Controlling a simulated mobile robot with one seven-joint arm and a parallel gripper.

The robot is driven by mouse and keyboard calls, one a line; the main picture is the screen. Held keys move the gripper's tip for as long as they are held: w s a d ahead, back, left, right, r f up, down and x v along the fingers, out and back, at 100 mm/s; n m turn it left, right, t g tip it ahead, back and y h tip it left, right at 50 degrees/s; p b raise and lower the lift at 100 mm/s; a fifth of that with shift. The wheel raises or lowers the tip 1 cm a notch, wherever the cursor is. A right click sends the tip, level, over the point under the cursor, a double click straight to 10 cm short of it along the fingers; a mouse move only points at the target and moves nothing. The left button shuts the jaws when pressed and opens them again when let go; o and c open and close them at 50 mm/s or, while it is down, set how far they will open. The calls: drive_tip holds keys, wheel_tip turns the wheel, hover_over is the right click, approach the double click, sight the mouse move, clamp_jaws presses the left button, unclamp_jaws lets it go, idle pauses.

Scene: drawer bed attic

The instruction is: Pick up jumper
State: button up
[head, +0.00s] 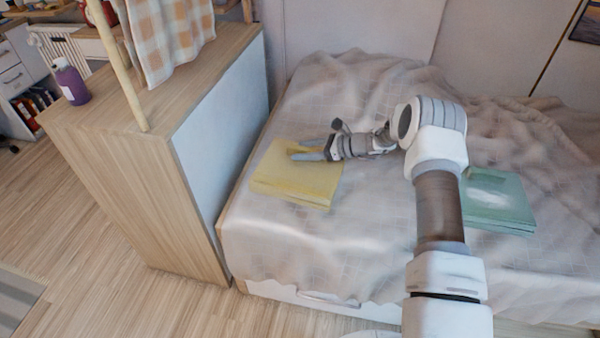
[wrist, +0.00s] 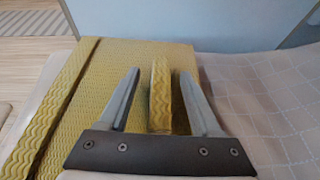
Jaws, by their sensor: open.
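A folded yellow knit garment (head: 297,178), seemingly the jumper, lies on the bed near its left end. It also shows in the wrist view (wrist: 140,62), with a wavy knit texture. My gripper (head: 297,153) is low over the garment's far part, its fingers reaching left. In the wrist view my gripper (wrist: 160,76) is open, with a narrow raised yellow fold between the two fingers. Gaps show on both sides of this fold near the fingers' bases. Whether the fingertips touch the garment is unclear.
A folded green cloth (head: 497,200) lies on the bed to the right, partly behind my arm. The rumpled beige bedspread (head: 300,245) covers the bed. A wooden cabinet (head: 150,190) stands against the bed's left end, with a purple bottle (head: 71,82) on top.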

drive_tip(key=shift+c, duration=0.3)
clamp_jaws()
idle(1.1)
